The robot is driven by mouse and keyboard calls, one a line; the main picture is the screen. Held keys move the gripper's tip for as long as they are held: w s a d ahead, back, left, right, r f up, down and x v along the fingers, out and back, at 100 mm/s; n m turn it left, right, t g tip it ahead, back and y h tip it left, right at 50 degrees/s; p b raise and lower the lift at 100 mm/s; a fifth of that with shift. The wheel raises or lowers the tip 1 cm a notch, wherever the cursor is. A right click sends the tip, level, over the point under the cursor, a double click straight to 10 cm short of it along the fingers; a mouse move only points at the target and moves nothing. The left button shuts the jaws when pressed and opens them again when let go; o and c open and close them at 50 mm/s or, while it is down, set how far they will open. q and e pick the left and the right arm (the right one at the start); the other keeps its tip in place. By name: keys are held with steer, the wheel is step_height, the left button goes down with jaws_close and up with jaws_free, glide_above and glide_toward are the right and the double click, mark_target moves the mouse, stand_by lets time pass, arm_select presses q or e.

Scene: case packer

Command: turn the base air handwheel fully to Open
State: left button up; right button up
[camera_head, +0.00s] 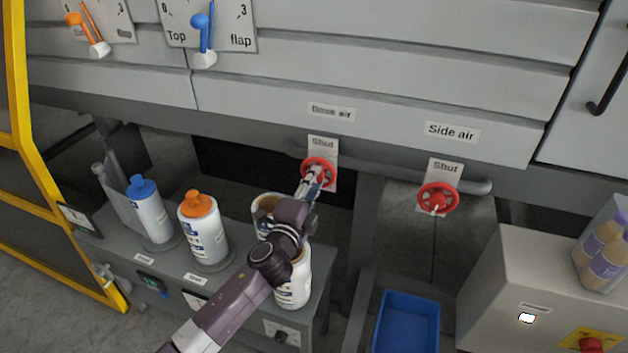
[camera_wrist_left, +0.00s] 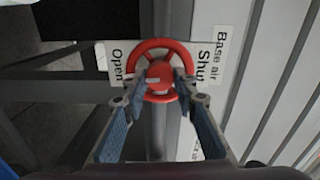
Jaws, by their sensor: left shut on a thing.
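The base air handwheel (camera_head: 319,163) is a red wheel on a pipe, below the "Base air" label (camera_head: 331,112). A "Shut" plate (camera_head: 323,143) shows above it. In the left wrist view the handwheel (camera_wrist_left: 160,48) lies between the "Shut" and "Open" words of its plate (camera_wrist_left: 116,66). My left gripper (camera_head: 316,178) reaches the wheel from below. In the left wrist view its two fingers (camera_wrist_left: 159,88) are at the wheel's hub, one on each side, shut on the wheel. My right gripper is not in view.
A second red handwheel (camera_head: 437,198) labelled "Side air" is to the right on the same pipe. Bottles with blue (camera_head: 150,212) and orange (camera_head: 202,229) caps stand on a grey bench to the left. A blue bin (camera_head: 407,322) and grey cabinet (camera_head: 530,285) are at lower right.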

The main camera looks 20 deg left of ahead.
arm_select(q)
steer(key=shift+f+m, duration=0.1)
steer(key=shift+m, duration=0.4)
steer(key=o, duration=1.2)
steer(key=shift+c, duration=0.2)
steer(key=s, duration=1.2)
steer(key=shift+a, duration=0.2)
